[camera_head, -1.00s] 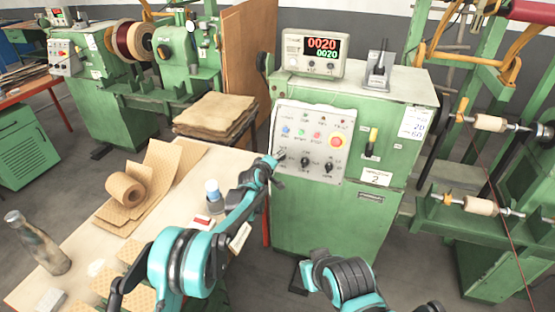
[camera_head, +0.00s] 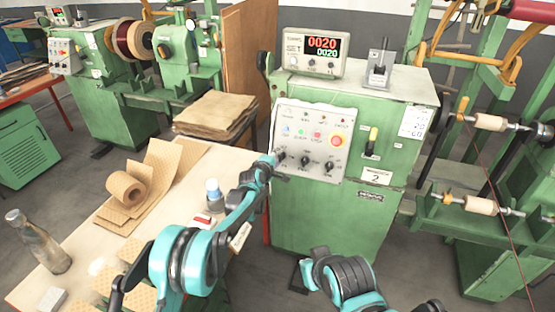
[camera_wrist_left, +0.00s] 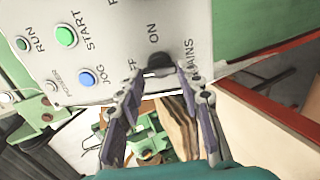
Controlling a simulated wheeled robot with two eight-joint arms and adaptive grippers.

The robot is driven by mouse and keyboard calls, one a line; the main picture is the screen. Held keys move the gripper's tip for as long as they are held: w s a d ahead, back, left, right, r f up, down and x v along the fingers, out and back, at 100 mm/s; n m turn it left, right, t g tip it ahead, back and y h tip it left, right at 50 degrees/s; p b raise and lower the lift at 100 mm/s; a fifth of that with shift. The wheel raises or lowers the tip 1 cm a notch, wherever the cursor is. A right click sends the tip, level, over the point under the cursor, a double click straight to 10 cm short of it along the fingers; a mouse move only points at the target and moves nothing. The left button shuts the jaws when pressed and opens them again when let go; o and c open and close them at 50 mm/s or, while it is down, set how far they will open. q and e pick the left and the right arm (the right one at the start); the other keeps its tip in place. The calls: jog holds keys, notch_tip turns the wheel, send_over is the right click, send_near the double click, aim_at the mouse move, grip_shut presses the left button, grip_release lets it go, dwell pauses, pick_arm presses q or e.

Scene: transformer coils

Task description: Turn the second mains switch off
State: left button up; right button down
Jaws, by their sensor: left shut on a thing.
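The mains switch (camera_wrist_left: 160,64) is a dark rotary knob on the light control panel (camera_head: 313,113) of the green machine marked 2. In the left wrist view it has ON beside it, MAINS on the other side, and a partly hidden OFF. Where its handle points I cannot tell. My left gripper (camera_head: 277,163) reaches the panel's lower left corner; in the left wrist view its two fingers close on the knob from both sides. Fingers and arm partly cover the knob in the head view. My right arm shows at the bottom, its gripper out of sight.
More dark knobs (camera_head: 305,160) and a red button (camera_head: 337,140) sit right of the mains switch. A counter display (camera_head: 312,52) stands on the machine. A table (camera_head: 225,160) with a bottle (camera_head: 38,242) and a cardboard roll (camera_head: 125,190) lies under my left arm.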

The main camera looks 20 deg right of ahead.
pick_arm(q)
jog(key=o, duration=1.2)
jog(key=shift+c, duration=0.2)
jog(key=shift+s, duration=0.1)
jog(key=v, duration=1.2)
jog(key=shift+a, duration=0.1)
